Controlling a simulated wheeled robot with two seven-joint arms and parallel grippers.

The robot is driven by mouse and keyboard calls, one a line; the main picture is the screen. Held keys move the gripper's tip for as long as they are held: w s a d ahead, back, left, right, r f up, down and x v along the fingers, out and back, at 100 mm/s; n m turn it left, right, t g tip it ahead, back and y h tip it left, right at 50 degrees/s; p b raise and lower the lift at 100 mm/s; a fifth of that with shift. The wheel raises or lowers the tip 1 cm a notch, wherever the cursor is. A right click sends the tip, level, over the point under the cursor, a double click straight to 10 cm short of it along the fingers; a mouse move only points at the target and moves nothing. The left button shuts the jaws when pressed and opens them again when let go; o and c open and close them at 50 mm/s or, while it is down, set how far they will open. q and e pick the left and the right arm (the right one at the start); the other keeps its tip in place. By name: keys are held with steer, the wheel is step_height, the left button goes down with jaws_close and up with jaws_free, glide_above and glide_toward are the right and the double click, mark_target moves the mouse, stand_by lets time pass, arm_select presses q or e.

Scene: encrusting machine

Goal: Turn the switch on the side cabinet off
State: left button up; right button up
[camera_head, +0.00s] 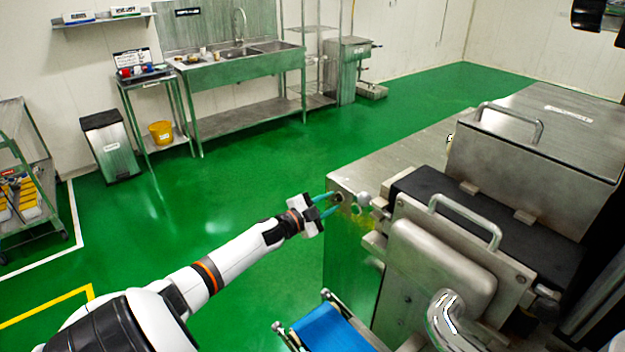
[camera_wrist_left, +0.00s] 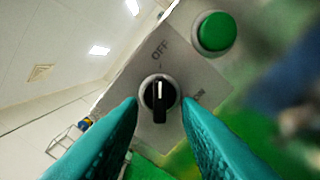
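The switch (camera_wrist_left: 159,93) is a round black knob with a white mark, set on the metal face of the side cabinet (camera_head: 345,240). In the left wrist view the white mark stands upright, towards the OFF label above; the ON label is to the right. My left gripper (camera_head: 327,204) is at the cabinet's near left corner. Its teal fingers (camera_wrist_left: 160,108) are open, one on each side of the knob, with a visible gap on both sides. In the head view the fingertips partly hide the switch. My right gripper is not seen.
A green button (camera_wrist_left: 215,32) sits up and right of the knob in the left wrist view. The metal machine with handles (camera_head: 465,215) stands right of the gripper. A blue conveyor (camera_head: 330,328) is below. Open green floor (camera_head: 240,180) lies to the left.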

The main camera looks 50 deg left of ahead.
arm_select(q)
steer(key=s+a+b, duration=0.1)
steer(key=s+b, duration=0.1)
steer(key=s, duration=0.9)
steer(key=shift+s, duration=0.15)
steer(key=shift+d+f, duration=0.1)
steer(key=shift+f, duration=0.05)
